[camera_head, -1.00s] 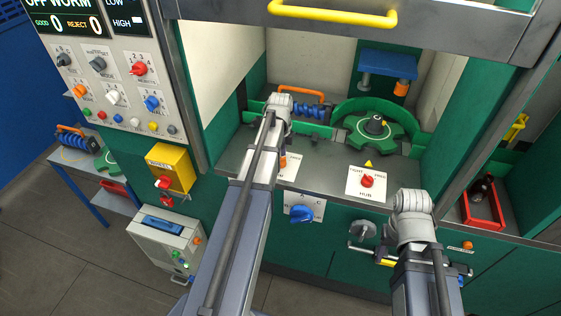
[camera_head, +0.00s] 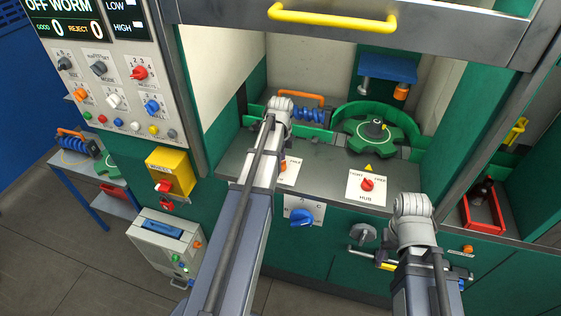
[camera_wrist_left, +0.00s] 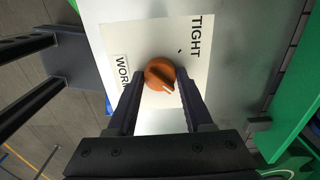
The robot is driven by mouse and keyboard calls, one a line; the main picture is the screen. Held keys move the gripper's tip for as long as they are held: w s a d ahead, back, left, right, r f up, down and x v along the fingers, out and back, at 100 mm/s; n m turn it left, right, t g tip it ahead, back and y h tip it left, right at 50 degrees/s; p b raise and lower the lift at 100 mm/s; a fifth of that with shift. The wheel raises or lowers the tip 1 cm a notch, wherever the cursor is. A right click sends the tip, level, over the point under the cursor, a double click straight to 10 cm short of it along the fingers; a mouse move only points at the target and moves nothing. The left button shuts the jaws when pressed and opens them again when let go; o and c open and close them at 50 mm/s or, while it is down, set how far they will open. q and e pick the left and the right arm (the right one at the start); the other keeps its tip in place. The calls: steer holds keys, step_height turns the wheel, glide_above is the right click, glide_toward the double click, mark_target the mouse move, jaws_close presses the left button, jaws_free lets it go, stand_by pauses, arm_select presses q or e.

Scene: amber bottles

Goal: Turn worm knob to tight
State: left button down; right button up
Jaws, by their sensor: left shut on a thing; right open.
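The orange worm knob (camera_wrist_left: 158,72) sits on a white plate (camera_wrist_left: 120,38) lettered TIGHT and WORM. My left gripper (camera_wrist_left: 161,82) is shut on the knob, one finger on each side. In the head view the knob (camera_head: 283,167) shows only as a sliver beside my left arm, which hides the left fingers. My right arm's wrist stands at the lower right, in front of the cabinet; its fingers are not visible.
A red hub knob (camera_head: 367,184) on its own plate lies to the right. A blue knob (camera_head: 301,217) is on the cabinet front below. Behind are a blue worm (camera_head: 310,116) and a green round hub (camera_head: 356,140). A red tray (camera_head: 484,222) stands at right.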

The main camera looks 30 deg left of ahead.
arm_select(q)
steer(key=n, duration=0.4)
steer(key=shift+n, duration=0.4)
steer(key=n, duration=0.4)
steer(key=shift+n, duration=0.3)
steer(key=n, duration=0.4)
steer(key=shift+n, duration=2.1)
steer(key=shift+c, duration=1.5)
jaws_free()
